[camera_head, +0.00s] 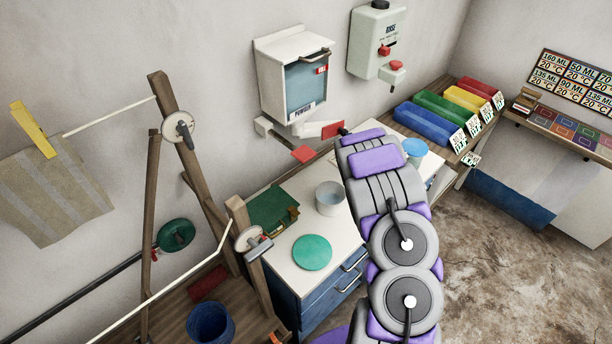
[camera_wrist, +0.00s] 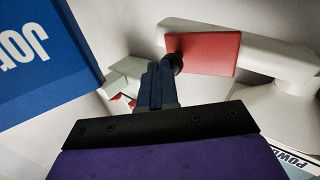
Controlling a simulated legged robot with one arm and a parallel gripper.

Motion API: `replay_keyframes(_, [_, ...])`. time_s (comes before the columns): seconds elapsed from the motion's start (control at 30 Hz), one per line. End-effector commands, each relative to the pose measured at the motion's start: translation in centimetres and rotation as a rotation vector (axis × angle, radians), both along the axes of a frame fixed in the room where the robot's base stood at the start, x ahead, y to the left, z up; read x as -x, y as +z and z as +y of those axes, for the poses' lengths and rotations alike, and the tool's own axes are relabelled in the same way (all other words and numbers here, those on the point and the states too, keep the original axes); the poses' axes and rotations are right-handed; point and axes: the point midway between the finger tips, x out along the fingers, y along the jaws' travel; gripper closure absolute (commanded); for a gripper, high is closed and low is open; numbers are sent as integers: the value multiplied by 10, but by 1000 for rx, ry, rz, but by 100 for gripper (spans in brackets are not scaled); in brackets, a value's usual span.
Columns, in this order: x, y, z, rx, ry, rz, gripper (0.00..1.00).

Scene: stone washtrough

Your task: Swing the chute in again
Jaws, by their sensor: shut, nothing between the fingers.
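A white chute (camera_head: 310,129) with a red plate (camera_head: 332,130) at its right end sits under the white powder dispenser (camera_head: 291,75). A red tab (camera_head: 303,153) hangs at its lower front. My gripper (camera_head: 343,129) is at the right end of the red plate, mostly hidden behind my own wrist. In the wrist view my gripper (camera_wrist: 158,75) is shut and empty. Its tips are just left of the red plate (camera_wrist: 203,54), which is on a white arm (camera_wrist: 255,50). I cannot tell whether they touch. A dark round piece sits at the plate's left edge.
A white rinse dispenser (camera_head: 377,42) hangs to the right. Below are the counter (camera_head: 285,262) with a pale pot (camera_head: 329,198), a green disc (camera_head: 312,252) and a blue cup (camera_head: 415,148). Coloured bins (camera_head: 425,122) stand at the right. A wooden frame (camera_head: 185,150) rises at the left.

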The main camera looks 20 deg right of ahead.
Motion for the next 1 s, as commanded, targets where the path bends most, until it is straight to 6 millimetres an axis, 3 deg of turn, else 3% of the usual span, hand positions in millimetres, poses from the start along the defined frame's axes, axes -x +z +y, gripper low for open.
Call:
replay_keyframes(0.4, [-23,0,-12,0,-1,-1,100])
replay_keyframes(1.0, [-24,1,-12,1,-1,0,100])
